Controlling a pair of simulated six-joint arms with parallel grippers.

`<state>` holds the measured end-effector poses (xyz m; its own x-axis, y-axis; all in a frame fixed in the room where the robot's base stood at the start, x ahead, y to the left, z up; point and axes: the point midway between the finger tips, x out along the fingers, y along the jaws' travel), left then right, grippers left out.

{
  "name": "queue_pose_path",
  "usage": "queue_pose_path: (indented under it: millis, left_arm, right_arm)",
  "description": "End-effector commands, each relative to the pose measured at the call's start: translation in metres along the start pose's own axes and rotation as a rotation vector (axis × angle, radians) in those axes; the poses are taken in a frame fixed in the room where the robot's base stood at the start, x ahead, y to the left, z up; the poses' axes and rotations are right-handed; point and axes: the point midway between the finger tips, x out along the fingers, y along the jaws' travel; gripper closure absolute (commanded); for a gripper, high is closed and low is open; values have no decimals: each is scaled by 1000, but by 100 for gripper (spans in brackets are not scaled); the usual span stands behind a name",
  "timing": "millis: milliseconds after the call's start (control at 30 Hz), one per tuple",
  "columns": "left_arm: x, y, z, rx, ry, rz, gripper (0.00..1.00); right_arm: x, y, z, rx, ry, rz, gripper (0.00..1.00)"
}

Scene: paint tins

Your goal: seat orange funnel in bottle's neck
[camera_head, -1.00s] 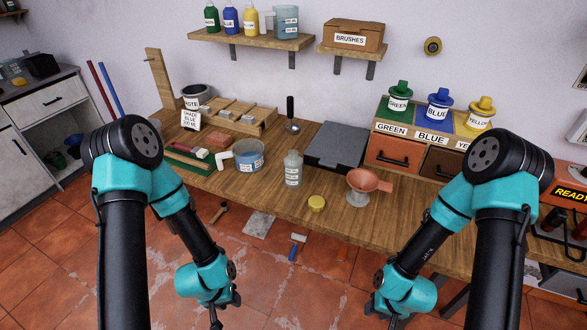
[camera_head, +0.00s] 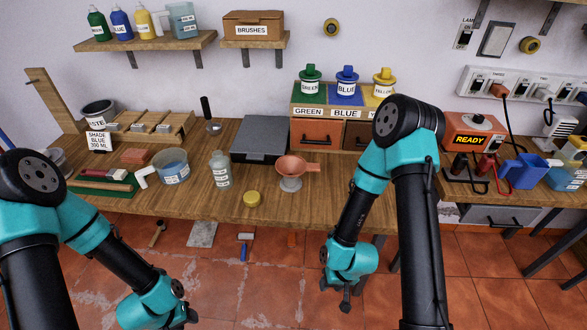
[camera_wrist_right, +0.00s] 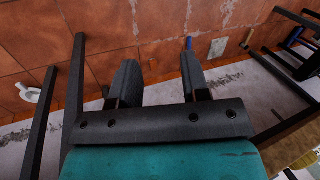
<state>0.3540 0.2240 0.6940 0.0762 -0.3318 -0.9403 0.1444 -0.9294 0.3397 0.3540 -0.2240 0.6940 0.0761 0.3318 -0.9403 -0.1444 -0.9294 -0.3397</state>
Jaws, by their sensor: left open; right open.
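The orange funnel (camera_head: 293,165) rests in a small grey stand (camera_head: 290,184) near the front of the wooden bench, its handle pointing right. The clear bottle (camera_head: 220,170) with a white label stands upright to its left; its neck is uncovered. My right gripper (camera_head: 345,300) hangs below the bench's front edge, right of the funnel. In the right wrist view its two fingers (camera_wrist_right: 160,82) are apart with nothing between them. My left gripper (camera_head: 190,318) is low at the bottom edge, below and in front of the bench; its fingers are barely visible.
A yellow cap (camera_head: 252,198) lies between bottle and funnel. A blue-filled measuring jug (camera_head: 173,168) stands left of the bottle. A dark flat box (camera_head: 260,140) lies behind. Colour-labelled drawers (camera_head: 316,132) stand at back right. The bench front (camera_head: 320,205) has free room.

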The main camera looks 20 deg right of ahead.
Motion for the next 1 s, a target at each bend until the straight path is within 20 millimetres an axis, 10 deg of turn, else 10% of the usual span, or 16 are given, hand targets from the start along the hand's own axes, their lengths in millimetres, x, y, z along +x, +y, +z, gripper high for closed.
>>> queue_pose_path:
  millis: [300, 600, 1000]
  left_arm:
    - [0, 0, 0, 0, 0, 0, 57]
    - [0, 0, 0, 0, 0, 0, 57]
    - [0, 0, 0, 0, 0, 0, 57]
  right_arm:
    - [0, 0, 0, 0, 0, 0, 57]
    - [0, 0, 0, 0, 0, 0, 32]
    - [-10, -1, -16, 30, -8, 0, 32]
